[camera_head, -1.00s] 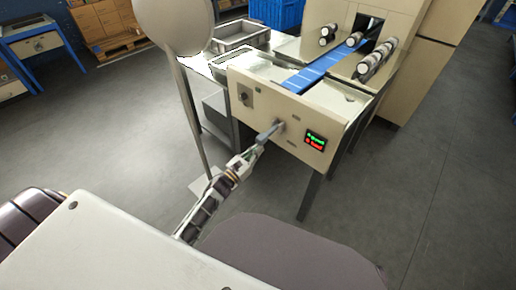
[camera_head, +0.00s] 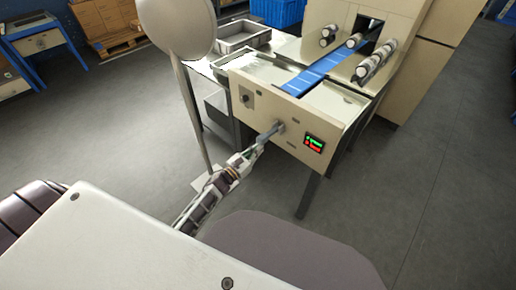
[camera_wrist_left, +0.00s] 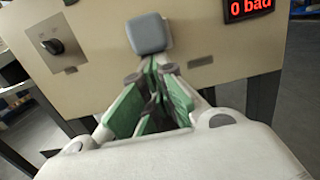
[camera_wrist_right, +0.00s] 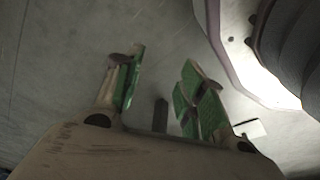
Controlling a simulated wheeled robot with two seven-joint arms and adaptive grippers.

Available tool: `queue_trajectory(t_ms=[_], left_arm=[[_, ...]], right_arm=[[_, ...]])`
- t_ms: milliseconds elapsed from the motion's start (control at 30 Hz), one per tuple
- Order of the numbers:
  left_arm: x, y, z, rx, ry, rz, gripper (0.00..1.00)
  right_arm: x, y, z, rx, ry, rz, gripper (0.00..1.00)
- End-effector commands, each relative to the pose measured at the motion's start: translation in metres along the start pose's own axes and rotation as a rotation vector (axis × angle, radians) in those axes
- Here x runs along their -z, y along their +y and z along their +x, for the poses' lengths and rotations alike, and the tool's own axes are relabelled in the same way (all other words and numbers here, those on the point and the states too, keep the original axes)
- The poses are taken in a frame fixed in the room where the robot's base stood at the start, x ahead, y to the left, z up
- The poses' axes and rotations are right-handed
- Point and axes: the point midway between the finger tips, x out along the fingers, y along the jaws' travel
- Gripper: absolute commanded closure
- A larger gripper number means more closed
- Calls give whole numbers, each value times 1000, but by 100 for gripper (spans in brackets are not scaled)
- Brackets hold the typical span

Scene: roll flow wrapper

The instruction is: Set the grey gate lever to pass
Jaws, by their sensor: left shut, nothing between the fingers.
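The grey gate lever (camera_head: 276,128) sticks out from the front of the cream machine panel. In the left wrist view its squared grey end (camera_wrist_left: 148,33) lies just ahead of my left fingertips. My left gripper (camera_head: 262,140) is shut and empty, in front of and slightly below the lever end. I cannot tell whether the fingertips touch it. The left fingers (camera_wrist_left: 152,70) have green pads close together. My right gripper (camera_wrist_right: 163,85) shows only in its own wrist view, open and empty over grey floor. Pass markings for the lever are not readable.
A black knob (camera_head: 245,98) sits on the panel's left, and a small display (camera_head: 314,142) with green and red text on its right. A blue belt (camera_head: 318,70) runs on top. A white round-headed post (camera_head: 185,85) stands left of the machine. Floor at right is clear.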

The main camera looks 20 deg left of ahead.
Motion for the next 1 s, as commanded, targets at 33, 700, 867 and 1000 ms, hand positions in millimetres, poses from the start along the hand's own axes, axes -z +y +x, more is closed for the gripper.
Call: queue_trajectory(t_ms=[33, 700, 867, 1000], left_arm=[[-3, 0, 0, 1, 5, 1, 100], [-14, 0, -1, 1, 86, 2, 100], [-16, 0, -1, 2, 105, 1, 100], [-18, 0, -2, 1, 123, 2, 100]], right_arm=[[-4, 2, 3, -3, -1, 0, 60], [-62, 28, 48, -36, 32, 0, 60], [-73, 31, 49, -40, 25, -3, 60], [-82, 35, 50, -43, 17, -5, 60]])
